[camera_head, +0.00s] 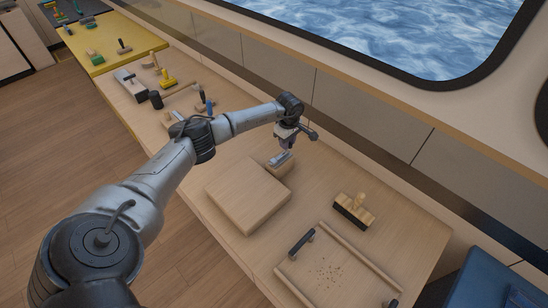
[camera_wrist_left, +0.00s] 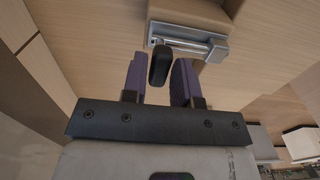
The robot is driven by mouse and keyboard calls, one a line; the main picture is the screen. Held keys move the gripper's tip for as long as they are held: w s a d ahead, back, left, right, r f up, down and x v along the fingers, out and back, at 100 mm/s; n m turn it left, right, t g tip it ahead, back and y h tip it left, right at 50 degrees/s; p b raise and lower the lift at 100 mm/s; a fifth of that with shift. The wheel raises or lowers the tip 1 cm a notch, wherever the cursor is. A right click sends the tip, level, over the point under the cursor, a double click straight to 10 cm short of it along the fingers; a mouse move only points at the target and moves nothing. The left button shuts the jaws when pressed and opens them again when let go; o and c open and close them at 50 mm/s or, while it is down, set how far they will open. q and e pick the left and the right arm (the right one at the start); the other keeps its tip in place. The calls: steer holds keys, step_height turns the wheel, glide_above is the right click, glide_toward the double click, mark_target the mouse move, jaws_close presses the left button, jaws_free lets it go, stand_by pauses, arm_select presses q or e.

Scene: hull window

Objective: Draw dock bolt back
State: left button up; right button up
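The dock bolt (camera_head: 280,158) is a metal slide on a small wooden block (camera_head: 283,172) at the back corner of a large wooden slab. In the left wrist view the silver bolt (camera_wrist_left: 195,42) lies across the top, with a rounded black knob (camera_wrist_left: 159,66) at its left end. My left gripper (camera_head: 285,143) is just above the bolt, pointing down. Its two purple fingers (camera_wrist_left: 158,80) stand apart with the knob showing in the gap between them. I cannot tell whether they touch it. My right gripper is not in view.
The wooden slab (camera_head: 248,196) lies in front of the bolt. A brush (camera_head: 353,211) and a tray (camera_head: 332,231) with dark handles and crumbs are to the right. The bench between slab and brush is clear.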

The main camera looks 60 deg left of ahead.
arm_select(q)
steer(key=o, duration=0.3)
steer(key=shift+r, duration=0.15)
steer(key=shift+r+p, duration=2.25)
steer(key=shift+r, duration=1.15)
